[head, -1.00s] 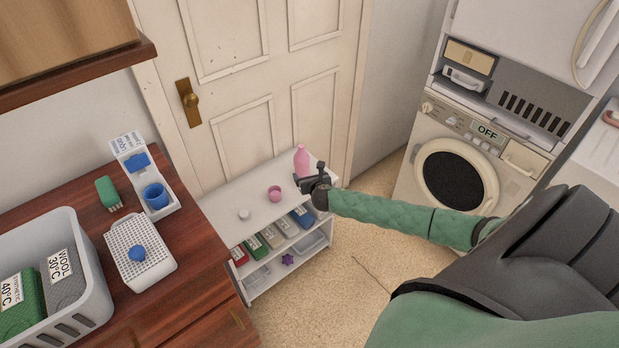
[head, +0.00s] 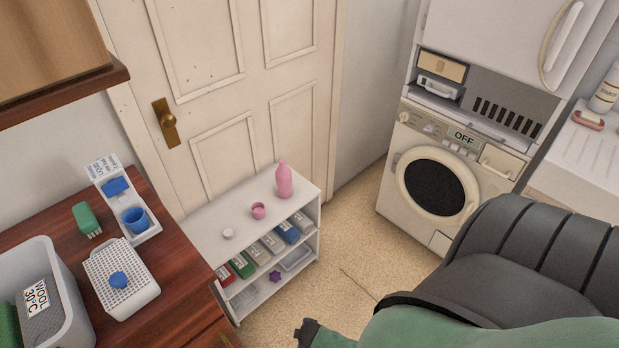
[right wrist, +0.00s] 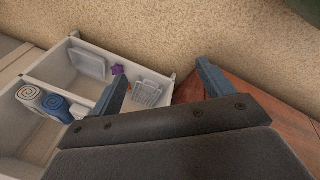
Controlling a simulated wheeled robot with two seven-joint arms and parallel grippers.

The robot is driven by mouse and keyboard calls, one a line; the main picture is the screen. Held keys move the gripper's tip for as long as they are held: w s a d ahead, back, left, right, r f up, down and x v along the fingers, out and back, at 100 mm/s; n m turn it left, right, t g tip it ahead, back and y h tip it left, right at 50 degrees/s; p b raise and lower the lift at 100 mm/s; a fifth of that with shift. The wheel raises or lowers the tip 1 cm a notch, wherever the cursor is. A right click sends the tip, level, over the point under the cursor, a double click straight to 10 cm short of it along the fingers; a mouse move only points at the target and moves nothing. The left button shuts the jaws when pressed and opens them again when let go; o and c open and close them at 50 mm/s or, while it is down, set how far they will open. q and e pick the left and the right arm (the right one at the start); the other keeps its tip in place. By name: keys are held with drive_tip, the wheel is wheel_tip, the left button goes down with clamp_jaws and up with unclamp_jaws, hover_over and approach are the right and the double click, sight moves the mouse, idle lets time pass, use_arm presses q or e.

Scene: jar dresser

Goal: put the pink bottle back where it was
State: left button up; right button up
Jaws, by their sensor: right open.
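The pink bottle (head: 284,182) stands upright on top of the low white shelf (head: 200,237), near its right end. Nothing touches it. A small pink cup (head: 258,211) and a white cap (head: 228,233) are on the shelf top to its left. My right gripper (head: 305,333) shows partly at the bottom edge of the head view, low and in front of the shelf, well apart from the bottle. In the right wrist view its two fingers (right wrist: 160,85) are spread with nothing between them. My left gripper is out of view.
The shelf's lower levels hold several rolled cloths (head: 271,241), a purple star-shaped thing (head: 275,277) and trays. A wooden counter (head: 190,290) with a laundry basket (head: 75,300) is at left. A washing machine (head: 405,212) stands at right. Floor between is clear.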

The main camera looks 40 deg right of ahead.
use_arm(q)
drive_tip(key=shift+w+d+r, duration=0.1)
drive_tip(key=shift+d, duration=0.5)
use_arm(e)
drive_tip(key=s+a+f+m+g, duration=0.1)
drive_tip(key=s+a+f+m, duration=0.1)
drive_tip(key=s, duration=0.3)
drive_tip(key=s+a+f+m+y, duration=0.1)
drive_tip(key=s+a+f+m, duration=0.1)
drive_tip(key=s+a, duration=0.3)
drive_tip(key=shift+s+m+g+y, duration=0.3)
drive_tip(key=shift+s+m+g, duration=0.1)
drive_tip(key=shift+s+m, duration=0.4)
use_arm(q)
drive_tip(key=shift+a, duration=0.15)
use_arm(e)
drive_tip(key=shift+w, duration=0.1)
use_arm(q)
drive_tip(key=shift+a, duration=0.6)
use_arm(e)
drive_tip(key=shift+d, duration=0.1)
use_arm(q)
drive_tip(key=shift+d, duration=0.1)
